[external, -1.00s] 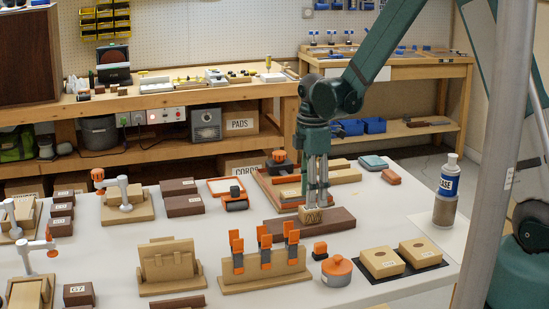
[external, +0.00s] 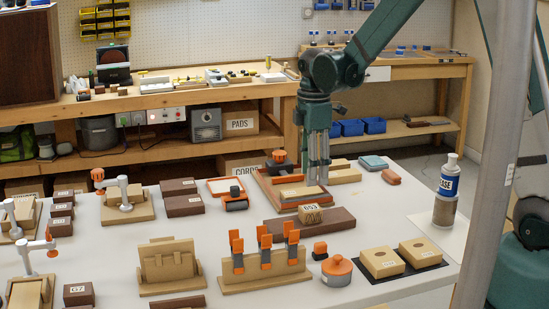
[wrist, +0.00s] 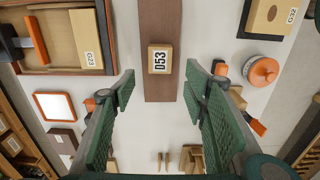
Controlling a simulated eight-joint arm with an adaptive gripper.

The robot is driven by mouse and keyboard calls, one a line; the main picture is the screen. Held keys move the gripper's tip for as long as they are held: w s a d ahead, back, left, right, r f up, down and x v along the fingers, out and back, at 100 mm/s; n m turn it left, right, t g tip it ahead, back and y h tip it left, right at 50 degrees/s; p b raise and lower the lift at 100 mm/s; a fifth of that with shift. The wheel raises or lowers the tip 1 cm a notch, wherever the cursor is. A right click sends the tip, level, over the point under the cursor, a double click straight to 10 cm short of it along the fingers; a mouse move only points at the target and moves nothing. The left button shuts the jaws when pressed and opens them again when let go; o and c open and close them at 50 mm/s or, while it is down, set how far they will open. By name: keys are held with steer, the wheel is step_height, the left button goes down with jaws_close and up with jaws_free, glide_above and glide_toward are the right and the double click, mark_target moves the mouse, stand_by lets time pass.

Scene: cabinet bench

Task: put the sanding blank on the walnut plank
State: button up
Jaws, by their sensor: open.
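The sanding blank appears to be the small light wood block marked D53 (external: 310,214).
An orange-edged tray (external: 262,190) with wood pieces lies behind the plank. A clamp rack (external: 264,268) stands in front, with an orange-lidded round tin (external: 337,270) and two light blocks on a dark mat to the right. A labelled bottle (external: 446,195) stands farther right.

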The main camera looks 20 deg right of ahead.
stand_by(0.5)
steer(key=s+d+r+m+t, duration=0.2)
steer(key=s+d+r+m, duration=0.25)
steer(key=r, duration=0.35)
steer(key=s+d+r+m+t, duration=0.1)
steer(key=s+d+r+m, duration=0.2)
steer(key=s+d+r, duration=0.3)
steer(key=s+d+r+m+t, duration=0.2)
steer(key=s+d+r+m, duration=0.1)
steer(key=s, duration=0.5)
steer(key=s+d+r+m+t, duration=0.2)
steer(key=s+d+r+m, duration=0.2)
steer(key=s+d+m, duration=0.2)
steer(key=shift+s+d+m, duration=0.25)
steer(key=shift+s+m, duration=0.5)
steer(key=shift+s, duration=0.6)
steer(key=shift+f+b, duration=0.85)
steer(key=shift+f, duration=0.05)
